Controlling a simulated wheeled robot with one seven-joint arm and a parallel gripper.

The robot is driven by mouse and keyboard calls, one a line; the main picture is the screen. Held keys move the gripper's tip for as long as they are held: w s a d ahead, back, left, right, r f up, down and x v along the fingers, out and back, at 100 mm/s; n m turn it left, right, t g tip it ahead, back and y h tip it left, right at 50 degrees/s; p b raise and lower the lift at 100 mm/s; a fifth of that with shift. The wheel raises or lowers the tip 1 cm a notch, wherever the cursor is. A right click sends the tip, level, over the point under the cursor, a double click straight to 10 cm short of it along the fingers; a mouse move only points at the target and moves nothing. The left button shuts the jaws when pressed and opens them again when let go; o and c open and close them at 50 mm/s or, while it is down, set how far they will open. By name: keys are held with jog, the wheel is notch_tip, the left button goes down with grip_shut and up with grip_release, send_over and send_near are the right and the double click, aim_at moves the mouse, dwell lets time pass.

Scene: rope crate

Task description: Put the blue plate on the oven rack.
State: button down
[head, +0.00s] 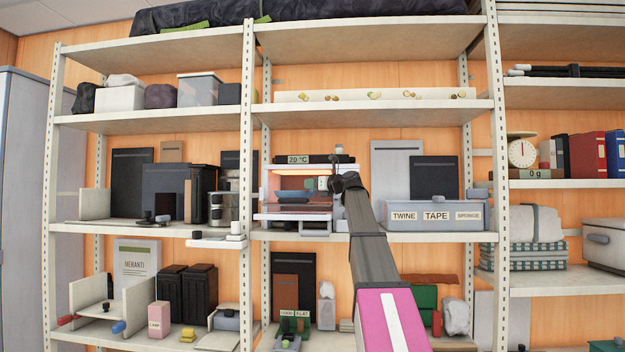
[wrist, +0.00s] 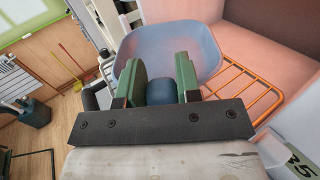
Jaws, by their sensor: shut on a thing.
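The blue plate (wrist: 170,38), a shallow pale blue dish with raised edges, is in the wrist view just beyond my gripper (wrist: 160,72). The green fingers stand on either side of a dark blue rounded piece (wrist: 161,92) at the near side of the plate and are shut on it. The orange wire oven rack (wrist: 252,97) shows to the right of the plate and partly behind it. I cannot tell whether plate and rack touch.
In the head view, a grey box (head: 435,217) labelled twine and tape stands right of the oven. A metal pot (head: 222,208) and a shelf post (head: 246,150) are on its left. A 20 °C display (head: 299,159) sits above the oven.

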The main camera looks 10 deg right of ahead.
jog(key=shift+f, duration=0.5)
jog(key=shift+f, duration=0.45)
dwell(0.4)
jog(key=c, duration=0.7)
grip_release()
jog(key=shift+c, duration=0.2)
jog(key=v, duration=1.1)
jog(key=shift+w, duration=0.1)
